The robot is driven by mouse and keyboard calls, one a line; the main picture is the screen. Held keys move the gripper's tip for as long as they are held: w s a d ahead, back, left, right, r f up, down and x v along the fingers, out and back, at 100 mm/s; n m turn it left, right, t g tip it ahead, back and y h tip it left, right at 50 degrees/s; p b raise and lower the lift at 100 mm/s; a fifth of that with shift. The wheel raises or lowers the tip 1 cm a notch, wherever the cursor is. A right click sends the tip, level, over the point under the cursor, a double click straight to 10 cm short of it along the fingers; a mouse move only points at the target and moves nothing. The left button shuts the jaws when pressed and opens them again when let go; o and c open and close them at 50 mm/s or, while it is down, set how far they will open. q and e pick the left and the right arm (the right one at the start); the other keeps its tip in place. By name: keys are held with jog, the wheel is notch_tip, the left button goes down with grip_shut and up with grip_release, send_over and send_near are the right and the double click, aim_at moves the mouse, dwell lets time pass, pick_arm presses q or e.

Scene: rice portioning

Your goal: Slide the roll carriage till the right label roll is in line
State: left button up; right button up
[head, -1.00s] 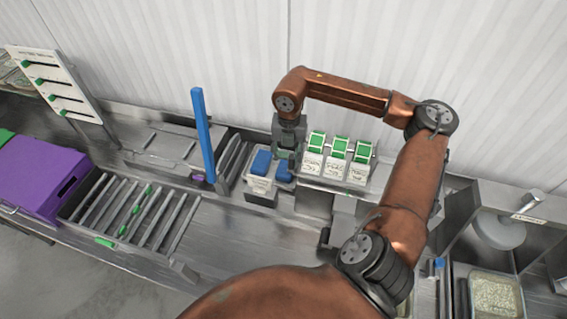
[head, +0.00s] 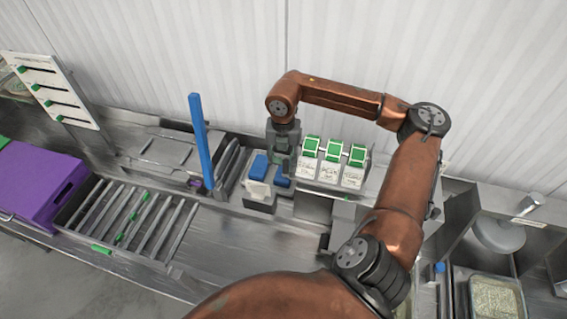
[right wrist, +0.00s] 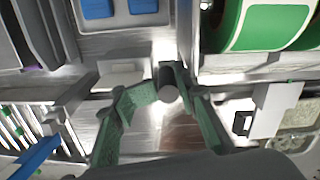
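Three green label rolls stand in a row on the roll carriage, each above a white printed label. The right label roll (head: 357,154) is at the right end, with the middle roll (head: 333,149) and left roll (head: 311,146) beside it. My right gripper (head: 284,172) points down just left of the rolls. In the right wrist view its green fingers (right wrist: 168,88) come together on both sides of a round grey knob (right wrist: 168,76) and appear to touch it. A large green roll (right wrist: 262,24) shows at upper right there. My left gripper is not in view.
Blue blocks (head: 259,166) stand close beside the right gripper. A tall blue post (head: 202,140) rises left of them. A roller rack (head: 125,217) and a purple box (head: 36,184) are at left. A grain bin (head: 497,297) is at lower right.

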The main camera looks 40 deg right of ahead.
notch_tip(320, 180, up, 12)
jog(key=shift+r, duration=0.1)
dwell(0.5)
dwell(0.5)
